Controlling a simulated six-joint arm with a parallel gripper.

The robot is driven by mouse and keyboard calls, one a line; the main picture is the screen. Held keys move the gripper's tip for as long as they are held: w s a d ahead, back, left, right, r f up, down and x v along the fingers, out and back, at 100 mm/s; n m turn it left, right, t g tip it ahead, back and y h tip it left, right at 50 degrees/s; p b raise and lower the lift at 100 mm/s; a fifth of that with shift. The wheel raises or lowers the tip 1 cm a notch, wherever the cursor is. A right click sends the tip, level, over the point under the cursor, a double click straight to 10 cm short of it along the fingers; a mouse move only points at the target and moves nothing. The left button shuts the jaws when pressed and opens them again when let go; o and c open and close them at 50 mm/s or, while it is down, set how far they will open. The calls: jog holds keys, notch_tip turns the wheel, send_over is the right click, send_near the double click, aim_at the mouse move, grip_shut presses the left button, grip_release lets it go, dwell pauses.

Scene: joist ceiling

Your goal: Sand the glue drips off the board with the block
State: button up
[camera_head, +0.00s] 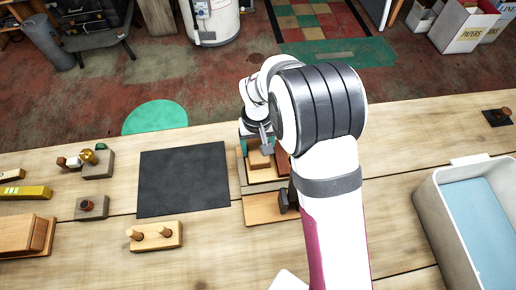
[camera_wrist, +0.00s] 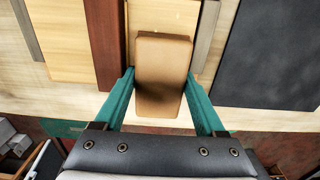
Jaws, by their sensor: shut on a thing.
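My gripper (camera_head: 260,143) is shut on a tan sanding block (camera_head: 259,160). In the wrist view, the teal fingers of my gripper (camera_wrist: 161,78) press on both sides of the block (camera_wrist: 163,55). A pale wooden board (camera_wrist: 164,14) shows beyond the block, between a grey strip and a red-brown strip. In the head view, the wooden pieces under my gripper are partly hidden by my arm. I cannot make out any glue drips, and I cannot tell if the block touches the board.
A black mat (camera_head: 183,178) lies left of the wooden pieces. A white tub (camera_head: 440,225) with a blue bottom stands at the right. A small knobbed piece (camera_head: 498,116) sits at the far right.

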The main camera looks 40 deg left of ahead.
aim_at(261, 176)
jog(key=shift+s+d, duration=2.4)
jog(key=shift+s, duration=0.05)
notch_tip(261, 176, up, 8)
jog(key=shift+r, duration=0.15)
jog(key=shift+w, duration=0.1)
jog(key=w+d+r+m, duration=0.2)
jog(key=w+d+m, duration=0.2)
jog(key=w+d, duration=0.35)
jog(key=w+d+r+m, duration=0.2)
jog(key=d+r, duration=0.5)
jog(key=d, duration=0.3)
jog(key=w+d+r+m, duration=0.2)
jog(key=d+r+m, duration=0.1)
jog(key=d+r, duration=0.5)
jog(key=d, duration=0.3)
jog(key=shift+r, duration=0.2)
